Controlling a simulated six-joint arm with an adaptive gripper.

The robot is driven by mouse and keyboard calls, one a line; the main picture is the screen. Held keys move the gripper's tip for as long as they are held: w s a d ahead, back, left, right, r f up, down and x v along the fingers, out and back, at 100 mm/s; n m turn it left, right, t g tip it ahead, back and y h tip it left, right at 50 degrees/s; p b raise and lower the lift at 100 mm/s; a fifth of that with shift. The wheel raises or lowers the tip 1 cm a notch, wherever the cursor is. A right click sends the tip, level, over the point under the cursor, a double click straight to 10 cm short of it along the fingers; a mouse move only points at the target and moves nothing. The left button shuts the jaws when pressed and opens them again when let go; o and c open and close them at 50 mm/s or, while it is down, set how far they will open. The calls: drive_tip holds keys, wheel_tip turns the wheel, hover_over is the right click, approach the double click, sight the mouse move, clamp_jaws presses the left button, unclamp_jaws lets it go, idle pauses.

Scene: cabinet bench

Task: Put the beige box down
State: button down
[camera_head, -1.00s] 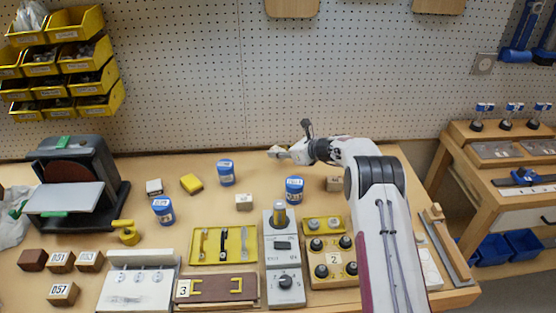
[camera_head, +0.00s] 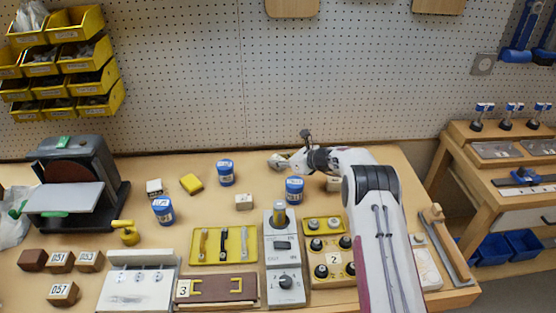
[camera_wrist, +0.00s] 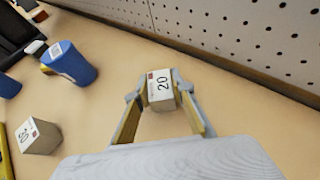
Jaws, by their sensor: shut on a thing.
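My gripper (camera_head: 280,161) is at the back of the bench, near the pegboard. In the wrist view my gripper (camera_wrist: 160,98) is shut on a beige box (camera_wrist: 160,86) with a white label reading 20, held between its two fingertips. The box is hard to make out in the head view. I cannot tell whether its underside touches the bench.
Blue labelled cans (camera_head: 226,173) (camera_head: 294,190) stand left and in front of my gripper. A yellow block (camera_head: 192,184) lies further left. Bare bench surrounds the held box; the pegboard (camera_head: 330,80) rises behind.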

drive_tip(key=c, duration=1.7)
unclamp_jaws()
drive_tip(key=shift+r, duration=0.1)
drive_tip(key=shift+v, duration=6)
